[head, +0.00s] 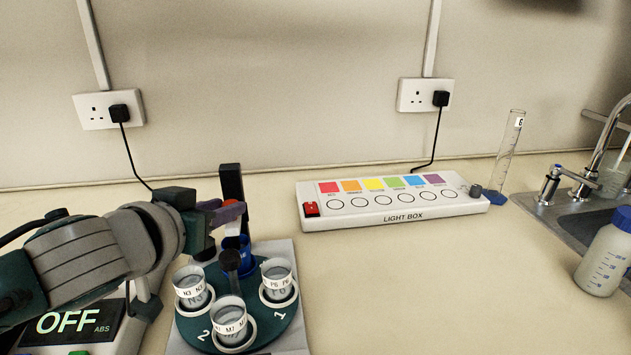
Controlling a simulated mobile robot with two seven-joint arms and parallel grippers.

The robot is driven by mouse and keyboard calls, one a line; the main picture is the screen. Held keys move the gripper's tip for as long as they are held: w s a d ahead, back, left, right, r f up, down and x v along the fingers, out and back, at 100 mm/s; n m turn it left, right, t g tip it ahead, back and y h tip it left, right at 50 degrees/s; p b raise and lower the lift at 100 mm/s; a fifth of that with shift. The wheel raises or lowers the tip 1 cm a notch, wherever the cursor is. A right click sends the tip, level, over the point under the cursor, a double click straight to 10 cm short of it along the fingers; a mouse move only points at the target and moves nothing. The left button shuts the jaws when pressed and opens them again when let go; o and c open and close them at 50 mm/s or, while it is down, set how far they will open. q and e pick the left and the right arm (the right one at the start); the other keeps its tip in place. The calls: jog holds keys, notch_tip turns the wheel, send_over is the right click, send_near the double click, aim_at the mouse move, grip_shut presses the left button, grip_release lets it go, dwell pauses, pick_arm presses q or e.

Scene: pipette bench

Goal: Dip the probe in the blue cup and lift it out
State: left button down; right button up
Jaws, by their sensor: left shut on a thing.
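My left gripper (222,212) reaches in from the left and is shut on a small reddish-purple piece (232,211), which seems to be the probe. It holds this above the far side of a dark green turntable (190,333). The blue cup (238,262) sits at the back of the turntable, just below the gripper, partly hidden by the turntable's black knob. Whether the probe's lower end is inside the blue cup cannot be told. My right gripper is not in view.
Clear labelled cups N3 (189,286), M7 (231,322) and P5 (277,282) stand in the turntable. A black post (231,184) rises behind. A light box (395,203), a measuring cylinder (508,150), a sink (560,215) and a bottle (606,262) are rightward. The front middle bench is clear.

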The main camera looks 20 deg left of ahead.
aim_at(225, 229)
pick_arm(q)
notch_tip(225, 229, up, 6)
jog(key=p, duration=0.5)
jog(key=shift+f, duration=0.25)
jog(key=shift+w+r, duration=0.1)
jog(key=shift+r, duration=0.05)
jog(key=c, duration=0.9)
grip_release()
jog(key=shift+c, duration=0.2)
jog(key=o, duration=0.3)
jog(key=v, duration=1)
jog(key=shift+p, duration=0.35)
